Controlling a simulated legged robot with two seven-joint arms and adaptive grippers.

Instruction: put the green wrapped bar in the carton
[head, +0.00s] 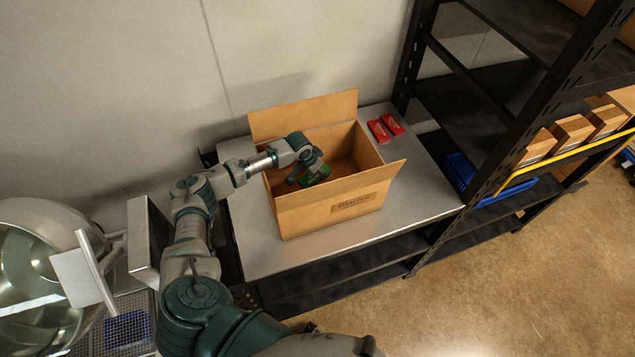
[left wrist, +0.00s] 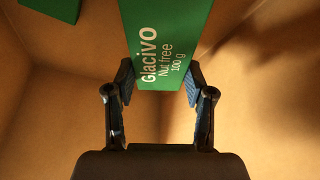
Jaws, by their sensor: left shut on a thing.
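The open carton (head: 310,215) stands on the grey metal table with its flaps up. My left gripper (head: 308,175) reaches down inside it. In the left wrist view the left gripper (left wrist: 160,80) is shut on the green wrapped bar (left wrist: 165,40), which reads "Glacivo Nut free 100 g". The bar also shows in the head view (head: 316,176), inside the carton's walls. Carton cardboard (left wrist: 265,125) surrounds it in the wrist view. I cannot tell whether the bar touches the carton floor. My right gripper is not in view.
Another green piece (left wrist: 52,8) shows at the wrist view's upper left corner. Two red packs (head: 385,127) lie on the table (head: 425,190) behind the carton to the right. A black shelf rack (head: 485,150) stands at the right, and a large metal bowl (head: 35,270) at the left.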

